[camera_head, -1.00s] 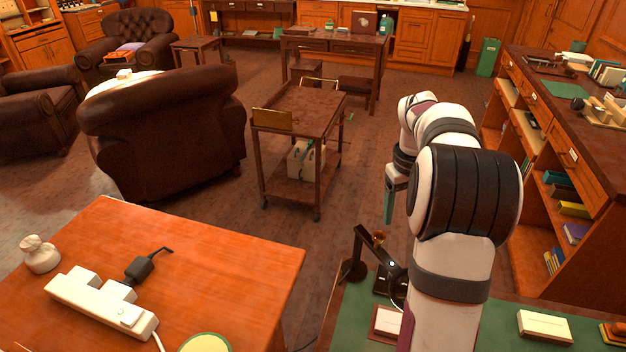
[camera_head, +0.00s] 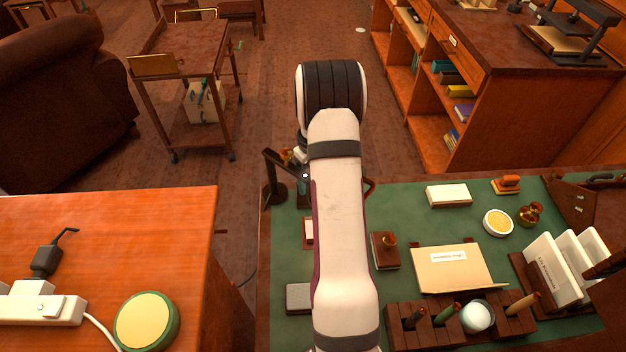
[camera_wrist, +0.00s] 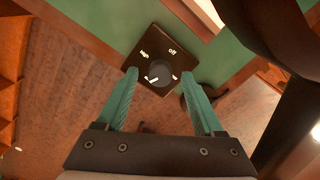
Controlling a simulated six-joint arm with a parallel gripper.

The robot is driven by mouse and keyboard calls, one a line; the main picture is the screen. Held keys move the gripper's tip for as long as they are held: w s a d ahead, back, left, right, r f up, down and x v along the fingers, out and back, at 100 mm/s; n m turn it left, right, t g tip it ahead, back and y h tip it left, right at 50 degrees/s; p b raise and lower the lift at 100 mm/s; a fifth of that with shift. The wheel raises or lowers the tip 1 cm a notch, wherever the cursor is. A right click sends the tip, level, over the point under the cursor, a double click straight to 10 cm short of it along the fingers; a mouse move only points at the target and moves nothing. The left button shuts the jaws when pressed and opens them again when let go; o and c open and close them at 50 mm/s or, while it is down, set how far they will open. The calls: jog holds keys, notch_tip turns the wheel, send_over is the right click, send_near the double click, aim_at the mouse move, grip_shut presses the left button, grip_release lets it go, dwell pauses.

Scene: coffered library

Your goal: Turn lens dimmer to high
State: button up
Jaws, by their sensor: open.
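The dimmer is a dark square plate (camera_wrist: 154,60) with a round black knob (camera_wrist: 160,73) in the wrist view. Pale lettering reads "high" at its upper left and "off" at its upper right; a smaller mark at the right is too small to read. A white mark shows at the knob's lower left. My gripper (camera_wrist: 160,76) is open, with its teal fingers apart on either side of the knob in the picture. I cannot tell whether they touch it. In the head view, my arm hides most of the gripper and the dimmer.
A dark lamp-like stand (camera_head: 276,186) stands at the far left of the green-topped desk (camera_head: 412,213). A wooden stamp block (camera_head: 384,252), an envelope (camera_head: 455,270) and a pen rack (camera_head: 400,335) lie right of my arm. An orange table (camera_head: 150,240) is at left.

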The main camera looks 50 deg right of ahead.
jog(key=shift+f, duration=0.35)
grip_shut()
jog(key=shift+m, duration=0.4)
jog(key=m, duration=0.5)
jog(key=shift+m, duration=0.4)
jog(key=m, duration=0.6)
jog(key=shift+m, duration=0.4)
